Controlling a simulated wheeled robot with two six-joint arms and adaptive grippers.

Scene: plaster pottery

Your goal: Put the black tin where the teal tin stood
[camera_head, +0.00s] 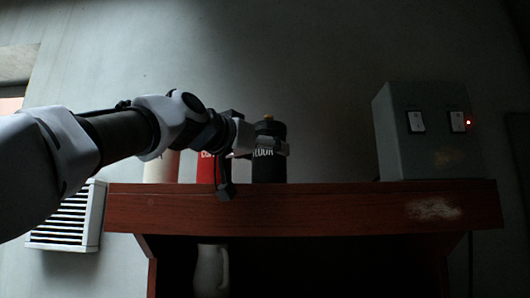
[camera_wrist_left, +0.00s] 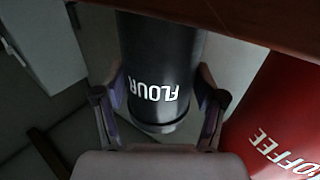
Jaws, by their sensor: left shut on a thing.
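The black tin (camera_head: 269,168), lettered FLOUR, is upright at the middle of the wooden shelf in the head view. Its base meets the line of the shelf's front edge; I cannot tell whether it rests or is slightly raised. My left gripper (camera_head: 262,147) is shut on its upper part. In the left wrist view the black tin (camera_wrist_left: 160,50) lies between the two fingers of my left gripper (camera_wrist_left: 160,100), its lettering upside down. No teal tin shows. My right gripper is not in view.
A red COFFEE tin (camera_head: 205,169) stands just left of the black one, partly behind my arm; it also shows in the wrist view (camera_wrist_left: 275,110). A pale tin (camera_head: 160,168) is farther left. A grey switch box (camera_head: 430,140) stands right on the shelf (camera_head: 330,208); between is clear.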

